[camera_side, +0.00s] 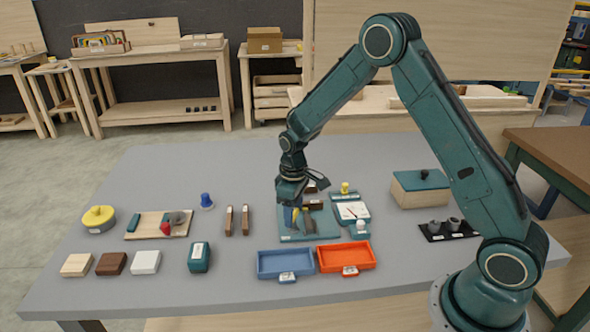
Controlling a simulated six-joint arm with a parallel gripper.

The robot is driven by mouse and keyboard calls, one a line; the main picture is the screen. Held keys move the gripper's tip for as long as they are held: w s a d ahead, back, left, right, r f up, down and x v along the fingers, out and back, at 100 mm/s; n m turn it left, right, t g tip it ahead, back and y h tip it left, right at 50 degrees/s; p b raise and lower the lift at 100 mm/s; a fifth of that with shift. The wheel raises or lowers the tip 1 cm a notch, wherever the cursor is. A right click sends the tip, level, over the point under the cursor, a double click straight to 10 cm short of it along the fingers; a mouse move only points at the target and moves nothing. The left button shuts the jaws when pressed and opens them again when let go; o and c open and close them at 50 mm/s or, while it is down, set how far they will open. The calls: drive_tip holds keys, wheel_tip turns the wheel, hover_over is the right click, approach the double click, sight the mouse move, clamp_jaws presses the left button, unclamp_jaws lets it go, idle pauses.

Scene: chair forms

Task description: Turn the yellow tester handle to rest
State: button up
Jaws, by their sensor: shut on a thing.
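The tester stands right of the table's middle. It has a teal base plate (298,238), brown blocks (315,205) and a white dial panel (353,211) with a red needle. My gripper (297,219) points down over the left part of the base plate. A small yellow piece, the yellow tester handle (295,213), shows between its fingers, and the gripper is shut on it. The fingers hide most of the handle, so its exact angle cannot be told. A yellow knob (345,188) stands behind the dial, and a white knob (361,226) in front of it.
A blue tray (285,264) and an orange tray (346,257) stand in front of the tester. Two brown strips (237,220) lie to its left. A teal-lidded box (420,188) and a black holder (447,232) stand to the right. The table's back left is clear.

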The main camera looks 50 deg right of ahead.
drive_tip(key=m, duration=1.2)
drive_tip(key=shift+m, duration=0.3)
idle(0.3)
drive_tip(key=o, duration=1)
drive_tip(key=shift+r, duration=0.15)
wheel_tip(320, 180, up, 14)
drive_tip(key=shift+f, duration=0.15)
